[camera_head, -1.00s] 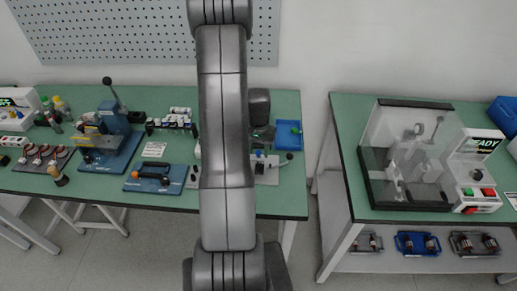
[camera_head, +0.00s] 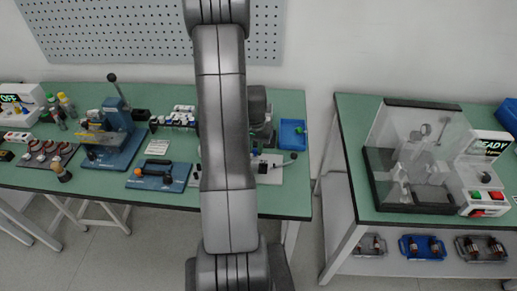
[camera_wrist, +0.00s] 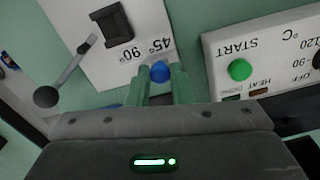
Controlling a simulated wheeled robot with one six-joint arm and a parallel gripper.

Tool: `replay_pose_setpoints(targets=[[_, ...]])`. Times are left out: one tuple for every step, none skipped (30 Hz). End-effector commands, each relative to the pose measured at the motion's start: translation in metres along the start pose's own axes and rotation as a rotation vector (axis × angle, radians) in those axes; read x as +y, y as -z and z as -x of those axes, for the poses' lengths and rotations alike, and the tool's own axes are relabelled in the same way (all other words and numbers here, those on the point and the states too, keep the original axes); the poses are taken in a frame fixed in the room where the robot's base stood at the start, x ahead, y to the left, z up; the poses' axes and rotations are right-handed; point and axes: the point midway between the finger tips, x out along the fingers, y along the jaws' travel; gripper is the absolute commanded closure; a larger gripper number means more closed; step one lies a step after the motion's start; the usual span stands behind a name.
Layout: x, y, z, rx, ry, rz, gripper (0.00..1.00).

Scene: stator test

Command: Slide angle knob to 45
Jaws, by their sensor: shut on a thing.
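The angle knob, a blue round knob (camera_wrist: 160,72), stands in the wrist view at the edge of a white plate (camera_wrist: 85,62). The plate carries upside-down "45°" and "90°" labels, and the knob is close beside the "45°" label. My gripper (camera_wrist: 161,82) has its two green fingers on either side of the knob and is shut on it. The knob's lower part and the track are hidden. In the head view the white plate (camera_head: 270,176) shows partly to the right of my arm, which hides the gripper.
A lever with a dark ball (camera_wrist: 46,97) and a black block (camera_wrist: 111,24) are on the plate's left. A white control box with a green START button (camera_wrist: 239,69) stands close right of the fingers. A blue tray (camera_head: 292,134) is at the table's right side.

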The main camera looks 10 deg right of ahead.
Motion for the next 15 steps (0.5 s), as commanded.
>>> replay_pose_setpoints(targets=[[-0.0018, 0.0003, 0.0006, 0.002, 0.002, 0.001, 1.00], [-0.0019, 0.0003, 0.0006, 0.002, 0.003, 0.001, 0.77], [-0.0018, 0.0003, 0.0006, 0.002, 0.002, 0.001, 0.69], [-0.0017, 0.0003, 0.0006, 0.002, 0.002, 0.001, 0.63], [-0.0016, 0.0003, 0.0006, 0.002, 0.002, 0.001, 0.58], [-0.0015, 0.0003, 0.0005, 0.001, 0.002, 0.001, 0.58], [-0.0014, 0.0003, 0.0005, 0.001, 0.002, 0.001, 0.58], [-0.0013, 0.0002, 0.0005, 0.001, 0.002, 0.001, 0.58], [-0.0012, 0.0002, 0.0004, 0.001, 0.002, 0.001, 0.58], [-0.0011, 0.0002, 0.0004, 0.001, 0.002, 0.001, 0.58], [-0.0010, 0.0002, 0.0004, 0.001, 0.002, 0.001, 0.58], [-0.0010, 0.0002, 0.0004, 0.001, 0.001, 0.001, 0.58], [-0.0009, 0.0002, 0.0007, 0.001, 0.001, 0.001, 0.58], [-0.0010, 0.0003, 0.0012, 0.001, 0.002, 0.001, 0.58], [-0.0010, 0.0005, 0.0027, 0.002, 0.002, 0.001, 0.58]])
